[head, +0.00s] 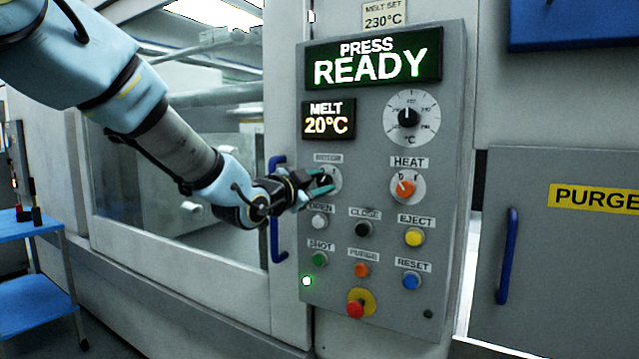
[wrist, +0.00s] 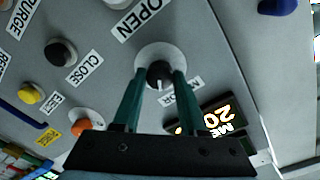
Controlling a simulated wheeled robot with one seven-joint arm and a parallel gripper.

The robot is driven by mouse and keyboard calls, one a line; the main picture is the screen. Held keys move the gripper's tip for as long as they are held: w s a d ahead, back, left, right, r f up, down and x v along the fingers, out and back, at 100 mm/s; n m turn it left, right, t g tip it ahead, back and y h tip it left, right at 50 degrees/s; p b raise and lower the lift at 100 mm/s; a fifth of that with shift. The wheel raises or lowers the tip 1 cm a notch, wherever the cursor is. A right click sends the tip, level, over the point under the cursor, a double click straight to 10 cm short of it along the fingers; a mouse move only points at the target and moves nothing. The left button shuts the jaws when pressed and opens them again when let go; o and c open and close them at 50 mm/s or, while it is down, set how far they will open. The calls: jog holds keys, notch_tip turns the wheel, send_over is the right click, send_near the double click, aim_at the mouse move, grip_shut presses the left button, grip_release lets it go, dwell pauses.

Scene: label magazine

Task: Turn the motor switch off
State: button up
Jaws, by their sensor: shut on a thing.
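The motor switch (head: 325,178) is a black rotary knob on a round white plate, under the MOTOR label on the grey control panel (head: 450,120). In the wrist view the knob (wrist: 159,72) sits between the green fingertips of my gripper (wrist: 158,80), with a pale mark on its lower side. In the head view my gripper (head: 321,186) reaches in from the left and partly covers the plate. It is shut on the knob. The switch's exact setting is hard to read.
The display reads PRESS READY (head: 372,60) and the melt display reads 20°C (head: 327,121). The orange HEAT knob (head: 405,187) is to the right. Several push buttons and a red emergency button (head: 357,303) sit below. A blue door handle (head: 277,210) stands close behind my gripper.

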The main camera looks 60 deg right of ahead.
grip_shut()
jog(key=shift+f+n+b, duration=0.1)
jog(key=shift+n+b, duration=0.3)
jog(key=shift+b, duration=0.1)
jog(key=shift+f+n+b, duration=0.1)
jog(key=shift+n+b, duration=0.55)
jog(key=shift+n, duration=0.05)
jog(key=n+b, duration=0.2)
jog(key=shift+n, duration=0.3)
jog(key=n+b, duration=0.2)
jog(key=n, duration=0.2)
jog(key=shift+w+n, duration=0.1)
jog(key=shift+n, duration=0.2)
jog(key=shift+n+t+b, duration=0.3)
jog(key=shift+n+b, duration=0.55)
jog(key=shift+n, duration=1.55)
